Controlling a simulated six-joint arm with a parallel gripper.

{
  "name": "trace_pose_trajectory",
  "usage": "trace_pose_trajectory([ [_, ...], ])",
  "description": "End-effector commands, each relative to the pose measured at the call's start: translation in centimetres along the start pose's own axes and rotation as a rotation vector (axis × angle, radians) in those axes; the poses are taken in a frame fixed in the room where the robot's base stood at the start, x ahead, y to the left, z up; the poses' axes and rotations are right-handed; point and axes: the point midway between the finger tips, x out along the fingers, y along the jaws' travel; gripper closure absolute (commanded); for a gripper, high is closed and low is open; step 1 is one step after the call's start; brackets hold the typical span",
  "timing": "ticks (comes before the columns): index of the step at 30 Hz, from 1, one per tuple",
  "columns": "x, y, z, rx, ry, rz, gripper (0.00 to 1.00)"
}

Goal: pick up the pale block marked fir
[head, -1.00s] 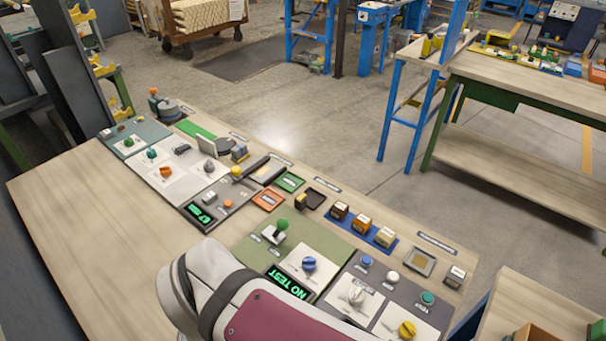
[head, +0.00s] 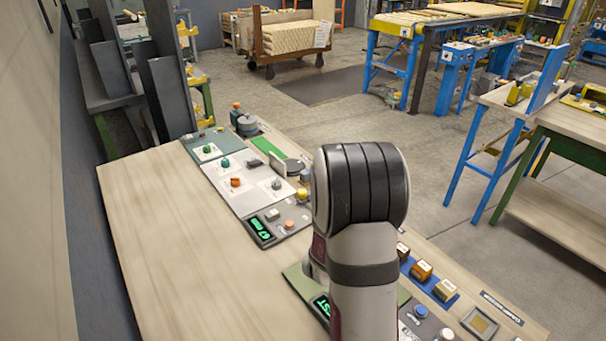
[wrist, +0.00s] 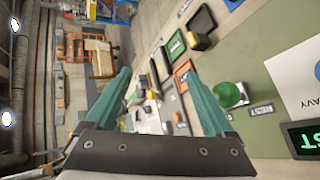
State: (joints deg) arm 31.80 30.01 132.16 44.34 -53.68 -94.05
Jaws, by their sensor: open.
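Several small wooden blocks stand in a row on a blue mat (head: 429,287) in the head view, right of my arm. The nearest block (head: 445,290) is the palest; the middle one (head: 422,270) is orange-brown and the far one (head: 403,250) is darker and partly behind my arm. Their labels are too small to read, so I cannot confirm which says fir. My gripper (wrist: 157,75) is open and empty in the wrist view, with two green fingers apart. It is hidden behind my arm in the head view. I cannot make out the blocks in the wrist view.
A green knob (wrist: 228,95) stands on a panel near the right finger, with an orange tray (wrist: 184,78) and a black tray (wrist: 203,27) beyond. A square-framed tray (head: 480,322) lies near the pale block. The table's left side (head: 180,240) is clear.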

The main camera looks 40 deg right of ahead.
Motion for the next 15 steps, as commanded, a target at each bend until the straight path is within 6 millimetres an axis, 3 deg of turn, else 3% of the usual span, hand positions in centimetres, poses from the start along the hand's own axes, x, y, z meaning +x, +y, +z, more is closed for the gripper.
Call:
trace_pose_trajectory([
  [1,1.5,-4.7,5.2,-0.221,-0.153,-0.053,0.12],
  [3,1.4,-9.7,11.2,-0.544,-0.321,-0.16,0.12],
  [6,-0.2,-14.3,16.6,-0.898,-0.45,-0.324,0.12],
  [10,-1.1,-16.4,19.2,-1.087,-0.493,-0.423,0.12],
  [15,1.0,-16.6,20.8,-1.095,-0.496,-0.425,0.12],
])
